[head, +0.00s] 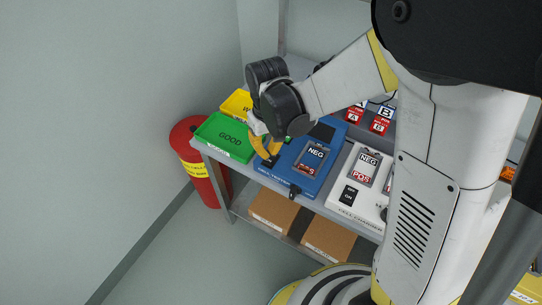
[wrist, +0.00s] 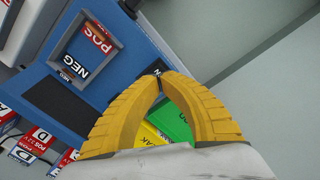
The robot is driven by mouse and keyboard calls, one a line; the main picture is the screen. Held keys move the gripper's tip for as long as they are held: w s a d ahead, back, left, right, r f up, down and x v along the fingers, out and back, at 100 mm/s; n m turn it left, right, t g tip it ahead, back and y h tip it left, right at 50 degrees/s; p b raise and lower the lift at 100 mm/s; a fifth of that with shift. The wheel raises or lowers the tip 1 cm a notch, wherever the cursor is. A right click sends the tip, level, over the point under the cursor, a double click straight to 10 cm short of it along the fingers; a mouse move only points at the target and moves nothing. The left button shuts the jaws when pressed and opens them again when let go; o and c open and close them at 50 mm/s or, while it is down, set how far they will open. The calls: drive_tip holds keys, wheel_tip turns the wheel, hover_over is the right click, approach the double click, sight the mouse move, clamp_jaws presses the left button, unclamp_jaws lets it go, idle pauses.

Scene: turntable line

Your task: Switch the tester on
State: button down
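The blue cell tester (head: 284,179) lies on the grey bench, with a cell marked NEG and POS (head: 313,157) in its recess. It also fills the left of the wrist view (wrist: 110,35). A small black switch (wrist: 155,67) with white lettering is at the tester's edge, right at my fingertips, which partly hide it. I cannot read its setting or tell whether the tips touch it. My gripper (head: 267,156) is over the tester's left end. Its yellow fingers (wrist: 164,77) have their tips together, with nothing visible between them. A dark panel (wrist: 54,105) on the tester shows no readable text.
A green GOOD tray (head: 225,149) and a yellow tray (head: 236,103) stand left of the tester. A white cell charger (head: 344,212) with another cell is close on the right. Red and blue labelled cells (head: 380,126) stand behind. A red bin (head: 183,139) is beside the bench.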

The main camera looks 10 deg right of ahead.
sight(268, 160)
drive_tip(key=shift+f+b, duration=1.6)
drive_tip(key=shift+f, duration=0.2)
idle(0.8)
drive_tip(key=shift+r+p, duration=2.6)
drive_tip(key=shift+r, duration=0.95)
drive_tip(key=shift+d+r, duration=0.1)
drive_tip(key=shift+r, duration=0.05)
drive_tip(key=s+d+r+m+t, duration=0.4)
drive_tip(key=s+d+r+t, duration=0.3)
drive_tip(key=s+d+r, duration=0.3)
drive_tip(key=d+r, duration=0.3)
drive_tip(key=r, duration=0.2)
drive_tip(key=shift+s+d, duration=0.15)
drive_tip(key=shift+s, duration=0.25)
